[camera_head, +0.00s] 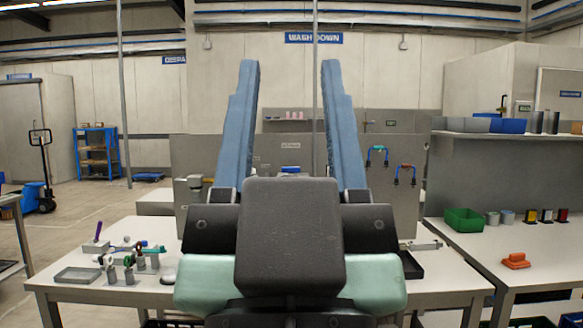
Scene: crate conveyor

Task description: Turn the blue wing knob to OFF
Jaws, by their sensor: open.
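My gripper (289,68) fills the middle of the view. Its two long blue stepped fingers point up and away, wide apart with nothing between them. A small blue thing (290,169) shows between the fingers, low on the grey panel (290,125) and just above my dark gripper body. It may be the blue wing knob, but its shape and setting are too small to tell. Its lower part is hidden by my gripper. It appears well beyond the fingers, with no contact visible.
A left table (100,285) holds a grey tray (78,275) and several small tools. A teal-topped handle (377,155) and a red-topped handle (405,174) are on the panel's right. The right table (490,245) holds a green bin (464,220) and an orange object (516,261).

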